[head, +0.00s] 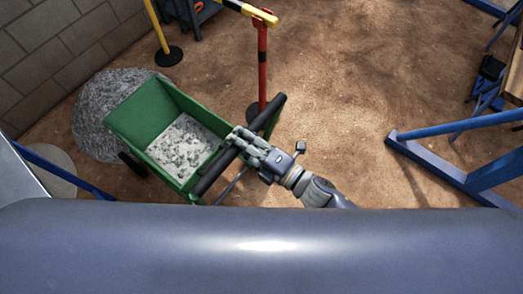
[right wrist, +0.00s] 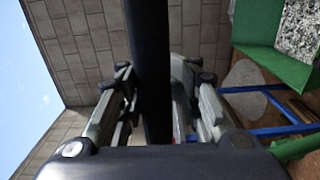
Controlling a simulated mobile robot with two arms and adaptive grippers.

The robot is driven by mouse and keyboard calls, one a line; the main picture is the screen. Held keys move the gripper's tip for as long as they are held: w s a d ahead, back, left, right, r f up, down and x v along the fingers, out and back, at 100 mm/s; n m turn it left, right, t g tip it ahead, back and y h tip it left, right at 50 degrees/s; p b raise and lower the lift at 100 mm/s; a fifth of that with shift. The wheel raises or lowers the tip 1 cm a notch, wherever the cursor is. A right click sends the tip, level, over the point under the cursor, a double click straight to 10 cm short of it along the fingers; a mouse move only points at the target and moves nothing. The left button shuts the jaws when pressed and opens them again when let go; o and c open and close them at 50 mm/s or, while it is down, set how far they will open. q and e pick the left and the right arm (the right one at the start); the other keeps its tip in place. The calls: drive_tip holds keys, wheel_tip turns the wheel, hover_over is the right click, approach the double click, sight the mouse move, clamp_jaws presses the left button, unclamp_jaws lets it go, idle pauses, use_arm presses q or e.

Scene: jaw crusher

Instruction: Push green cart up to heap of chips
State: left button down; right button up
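The green cart (head: 150,110) is at the left of the head view, with grey chips (head: 185,142) in its tray. The heap of chips (head: 92,112) lies on the ground against the cart's far left side; the cart hides part of it, so I cannot tell whether they touch. My right gripper (head: 241,143) is at the cart's black handle bar (head: 268,113). In the right wrist view the bar (right wrist: 149,60) runs between the fingers (right wrist: 155,105), which look closed on it. My left gripper is not in view.
A red post (head: 262,65) on a round base stands just beyond the handle. Blue steel framing (head: 440,170) is at right. The dirt floor between is clear.

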drive_tip(key=o, duration=0.4)
drive_tip(key=shift+a, duration=0.2)
drive_tip(key=shift+w+r, duration=0.15)
drive_tip(key=shift+r, duration=0.05)
drive_tip(key=v, duration=1.2)
drive_tip(key=shift+w, duration=0.1)
